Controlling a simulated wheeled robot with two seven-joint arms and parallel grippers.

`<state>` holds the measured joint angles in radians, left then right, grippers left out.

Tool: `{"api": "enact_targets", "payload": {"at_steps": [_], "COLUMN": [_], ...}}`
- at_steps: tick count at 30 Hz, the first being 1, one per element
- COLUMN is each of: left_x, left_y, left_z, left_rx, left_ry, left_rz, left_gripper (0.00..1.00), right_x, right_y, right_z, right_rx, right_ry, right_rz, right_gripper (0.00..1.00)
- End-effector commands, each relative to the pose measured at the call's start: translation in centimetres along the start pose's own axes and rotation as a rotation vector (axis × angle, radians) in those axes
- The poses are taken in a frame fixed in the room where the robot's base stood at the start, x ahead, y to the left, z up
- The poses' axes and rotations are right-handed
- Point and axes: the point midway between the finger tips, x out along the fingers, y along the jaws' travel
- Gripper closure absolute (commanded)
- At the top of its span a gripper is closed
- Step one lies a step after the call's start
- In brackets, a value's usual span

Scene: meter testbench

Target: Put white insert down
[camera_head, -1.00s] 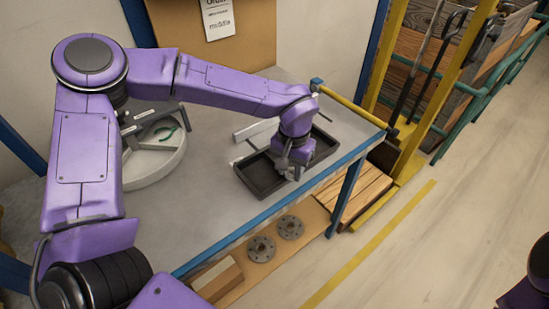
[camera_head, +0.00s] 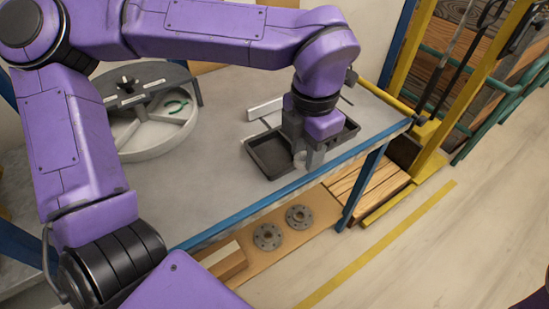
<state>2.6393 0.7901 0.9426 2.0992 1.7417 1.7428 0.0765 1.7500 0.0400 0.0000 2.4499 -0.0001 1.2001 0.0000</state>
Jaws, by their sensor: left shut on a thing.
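My left gripper (camera_head: 307,160) points down over the front middle of the black tray (camera_head: 270,156) on the grey bench. It is shut on a small pale piece (camera_head: 299,159), which seems to be the white insert. The piece is mostly hidden by the fingers. I cannot tell whether it touches the tray floor. My right gripper is out of view.
A round white compartmented tray (camera_head: 150,140) with a dark cover and a green ring stands at the left. A pale bar (camera_head: 265,108) lies behind the black tray. The blue bench edge (camera_head: 250,210) runs close in front. Flanged discs (camera_head: 268,236) lie on the shelf below.

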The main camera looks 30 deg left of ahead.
Motion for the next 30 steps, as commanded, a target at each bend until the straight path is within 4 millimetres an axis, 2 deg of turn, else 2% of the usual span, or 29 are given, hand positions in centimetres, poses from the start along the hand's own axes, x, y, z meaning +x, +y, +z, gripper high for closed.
{"api": "enact_targets", "payload": {"at_steps": [4,10,15,22,26,30], "left_x": [0.8,3.3,7.2,9.9,12.3,12.9], "left_y": [2.6,8.5,11.7,13.8,13.8,13.8], "left_z": [0.3,1.2,1.6,1.9,1.9,2.0], "left_rx": [-0.032,-0.030,-0.025,-0.025,-0.022,-0.022], "left_ry": [0.002,0.002,0.003,0.003,0.004,-0.001], "left_rz": [-0.003,-0.003,-0.002,0.000,0.000,0.001], "left_gripper": [0.94,0.94,0.94,0.94,0.94,0.94], "right_x": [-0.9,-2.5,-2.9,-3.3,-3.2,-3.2], "right_y": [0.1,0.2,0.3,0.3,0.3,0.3], "right_z": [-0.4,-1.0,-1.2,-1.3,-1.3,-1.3], "right_rx": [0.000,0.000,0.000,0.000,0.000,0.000], "right_ry": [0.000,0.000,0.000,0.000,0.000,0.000], "right_rz": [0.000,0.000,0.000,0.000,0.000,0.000], "right_gripper": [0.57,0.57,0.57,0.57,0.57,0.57]}}
